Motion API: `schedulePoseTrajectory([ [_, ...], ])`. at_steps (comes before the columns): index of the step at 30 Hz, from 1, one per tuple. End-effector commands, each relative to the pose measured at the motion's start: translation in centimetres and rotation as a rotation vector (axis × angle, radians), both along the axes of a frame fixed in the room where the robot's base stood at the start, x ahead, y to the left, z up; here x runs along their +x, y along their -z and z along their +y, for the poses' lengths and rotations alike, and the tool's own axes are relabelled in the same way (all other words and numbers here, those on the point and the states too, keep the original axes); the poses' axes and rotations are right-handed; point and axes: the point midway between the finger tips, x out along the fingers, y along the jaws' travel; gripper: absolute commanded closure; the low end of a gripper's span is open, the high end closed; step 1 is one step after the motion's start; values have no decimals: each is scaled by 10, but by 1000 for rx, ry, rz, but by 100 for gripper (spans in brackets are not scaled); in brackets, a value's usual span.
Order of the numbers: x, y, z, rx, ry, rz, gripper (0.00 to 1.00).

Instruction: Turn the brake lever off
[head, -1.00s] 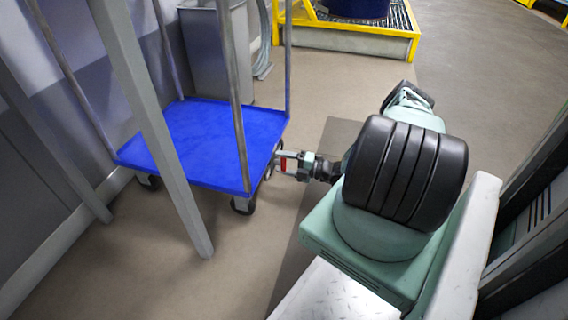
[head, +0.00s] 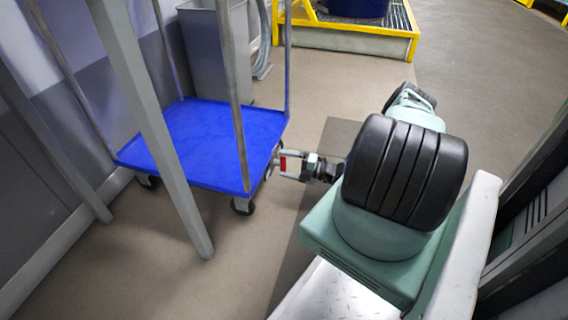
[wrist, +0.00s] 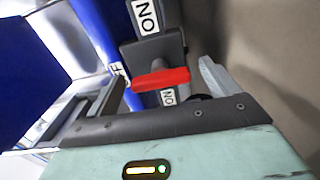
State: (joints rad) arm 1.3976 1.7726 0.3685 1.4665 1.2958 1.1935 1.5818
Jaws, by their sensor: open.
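The brake lever is a red bar (wrist: 162,79) on a dark grey housing (wrist: 152,47) at the edge of the blue cart (head: 205,140). Labels reading "ON" lie above and below the bar in the wrist view, and a partly hidden label ending in "F" is to its left. My gripper (head: 289,163) is open at the cart's right edge. In the wrist view one finger is left of the red bar and one is right of it, with visible space on both sides. The red bar also shows small between the fingers in the head view (head: 283,164).
A grey post (head: 150,130) stands in front of the cart, and cart uprights rise at its corners. A grey bin (head: 216,55) stands behind it. A yellow-framed platform (head: 345,38) is at the back.

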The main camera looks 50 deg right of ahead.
Motion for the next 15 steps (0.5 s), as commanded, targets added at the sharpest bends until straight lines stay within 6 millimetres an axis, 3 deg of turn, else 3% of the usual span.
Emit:
schedulePoseTrajectory([
  [15,-108,-2,-45,-1,3,2,13],
])
